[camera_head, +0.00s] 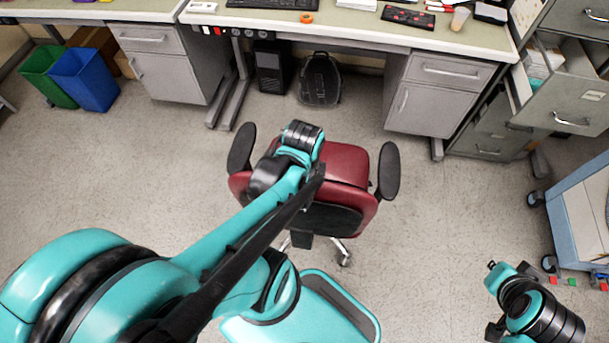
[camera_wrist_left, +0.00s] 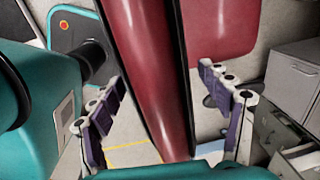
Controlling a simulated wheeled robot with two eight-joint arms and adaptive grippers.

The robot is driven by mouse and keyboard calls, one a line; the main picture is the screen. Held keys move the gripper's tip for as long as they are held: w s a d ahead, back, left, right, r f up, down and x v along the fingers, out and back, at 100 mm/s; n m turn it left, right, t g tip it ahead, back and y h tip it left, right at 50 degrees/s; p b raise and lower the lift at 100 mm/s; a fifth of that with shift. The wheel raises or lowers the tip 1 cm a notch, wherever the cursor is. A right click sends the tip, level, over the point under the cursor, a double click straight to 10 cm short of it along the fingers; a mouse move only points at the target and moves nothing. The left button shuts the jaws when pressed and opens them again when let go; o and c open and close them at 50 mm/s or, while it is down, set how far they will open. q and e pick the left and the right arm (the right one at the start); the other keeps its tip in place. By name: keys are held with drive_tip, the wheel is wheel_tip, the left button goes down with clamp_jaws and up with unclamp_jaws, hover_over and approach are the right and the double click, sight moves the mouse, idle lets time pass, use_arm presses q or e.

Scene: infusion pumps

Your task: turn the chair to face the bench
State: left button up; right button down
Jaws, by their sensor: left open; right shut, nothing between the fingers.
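The red chair (camera_head: 347,163) stands on the floor in front of the bench (camera_head: 355,32). Its backrest (camera_head: 330,219) is on the side near me, and its seat and black armrests lie toward the bench, slightly askew. My left arm crosses over the chair and hides part of it; the left fingers are hidden in the head view. In the left wrist view the left gripper (camera_wrist_left: 162,80) is open, with the red backrest edge (camera_wrist_left: 150,65) between its fingers. Contact cannot be told. My right gripper (camera_head: 503,285) is shut and empty at lower right, apart from the chair.
Green (camera_head: 47,76) and blue (camera_head: 86,80) bins stand at the left. A black backpack (camera_head: 319,80) and a computer tower (camera_head: 269,68) are under the bench. A cabinet with open drawers (camera_head: 568,88) and a blue cart (camera_head: 578,215) stand at the right. Floor around the chair is clear.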

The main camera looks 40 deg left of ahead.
use_arm(q)
drive_tip(key=r, duration=0.7)
drive_tip(key=s+r, duration=0.1)
drive_tip(key=r, duration=0.2)
drive_tip(key=shift+d+r, duration=0.15)
drive_tip(key=shift+d, duration=0.15)
